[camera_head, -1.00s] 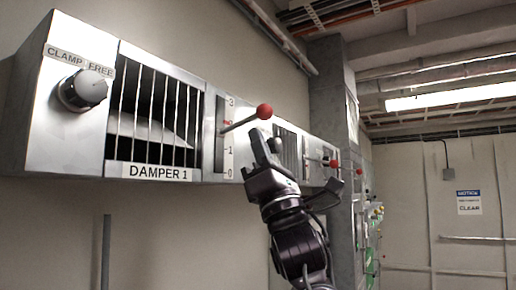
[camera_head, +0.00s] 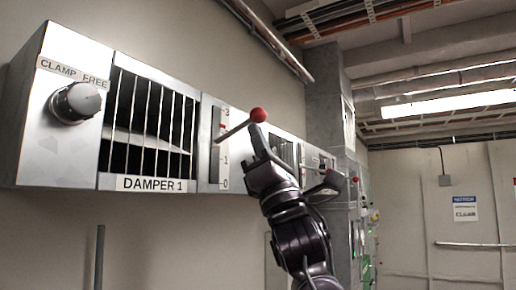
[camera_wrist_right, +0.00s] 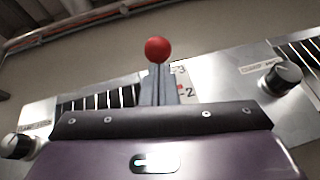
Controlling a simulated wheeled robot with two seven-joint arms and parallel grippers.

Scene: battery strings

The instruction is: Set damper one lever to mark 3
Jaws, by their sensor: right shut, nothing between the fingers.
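The damper one lever is a pale rod with a red ball knob (camera_head: 258,115), sticking out from a slot beside the scale plate (camera_head: 224,160) marked 0 to 3. The rod slopes up toward the knob, and its root shows between marks 1 and 2. A red mark shows near the 2, which the rod partly hides. My right gripper (camera_head: 256,133) is shut and empty, its fingertips just under the knob; contact is hard to tell. In the right wrist view the knob (camera_wrist_right: 158,49) appears just above the shut fingers (camera_wrist_right: 158,84). My left gripper is not in view.
The barred DAMPER 1 window (camera_head: 150,118) is left of the lever. A clamp knob (camera_head: 76,102) labelled CLAMP and FREE is at the far left. More panels run back along the wall to a grey column (camera_head: 325,100). Open room lies to the right.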

